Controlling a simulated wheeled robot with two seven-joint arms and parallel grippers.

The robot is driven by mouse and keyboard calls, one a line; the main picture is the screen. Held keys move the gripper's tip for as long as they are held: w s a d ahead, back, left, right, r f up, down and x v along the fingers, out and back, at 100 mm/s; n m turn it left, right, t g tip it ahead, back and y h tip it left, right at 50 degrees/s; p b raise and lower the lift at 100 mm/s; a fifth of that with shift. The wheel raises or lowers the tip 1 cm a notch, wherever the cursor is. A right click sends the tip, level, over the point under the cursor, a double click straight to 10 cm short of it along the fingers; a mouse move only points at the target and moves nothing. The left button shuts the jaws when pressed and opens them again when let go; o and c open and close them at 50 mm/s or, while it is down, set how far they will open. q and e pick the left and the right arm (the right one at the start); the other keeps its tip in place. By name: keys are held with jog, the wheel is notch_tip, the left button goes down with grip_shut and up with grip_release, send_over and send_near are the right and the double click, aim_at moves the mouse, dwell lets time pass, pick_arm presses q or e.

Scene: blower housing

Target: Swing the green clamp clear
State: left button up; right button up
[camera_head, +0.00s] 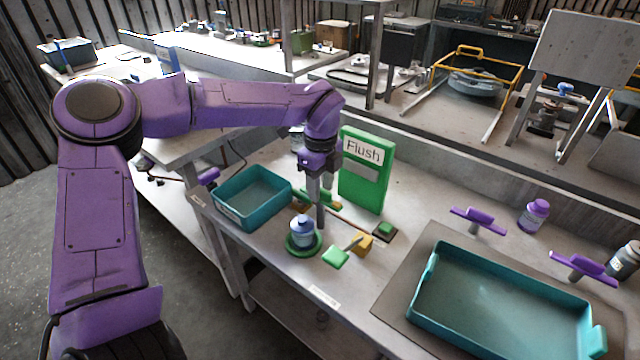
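A green paddle-shaped handle (336,258) sits on the bench, with a light bar running from it to a yellow block (364,243); it looks like the green clamp. Just left of it, a small blue bottle (302,231) stands on a round green base (291,246). My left gripper (318,216) points down just behind and right of the bottle, behind the green handle and apart from it. Its fingers overlap in this view, so its opening is unclear. Another green piece (333,199) lies behind the fingers, partly hidden. My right gripper is out of view.
A green "Flush" panel (365,182) stands behind the gripper. A teal bin (222,209) is to the left; a large teal tray (421,309) sits on a grey mat at right. A small dark block with a green top (385,230) stands right of the yellow block.

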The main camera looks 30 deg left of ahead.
pick_arm(q)
notch_tip(320, 180, up, 10)
jog(key=shift+r+b, duration=0.25)
jog(key=shift+b, duration=0.1)
dwell(0.4)
